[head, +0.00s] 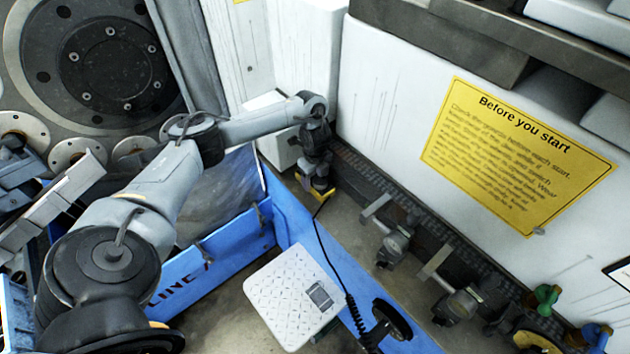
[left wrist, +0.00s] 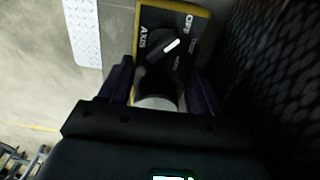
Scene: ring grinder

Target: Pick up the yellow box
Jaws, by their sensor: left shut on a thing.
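The yellow box (head: 322,191) is a small pendant with a yellow edge and a dark face, seen at the end of my left arm in the head view. In the left wrist view the yellow box (left wrist: 182,20) shows a black rotary knob and the words OFF and AXIS. My left gripper (head: 315,166) is above it and shut on it. The wrist view shows the two dark fingers of the left gripper (left wrist: 163,95) on either side of its near end. A dark cable hangs below the box. My right gripper is not in view.
A white textured plate (head: 283,291) with a small grey device lies below, beside the blue frame (head: 294,213). A black handwheel (head: 386,320) and metal clamps or valves (head: 393,246) stand to the right, along a white wall with a yellow sign (head: 517,154).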

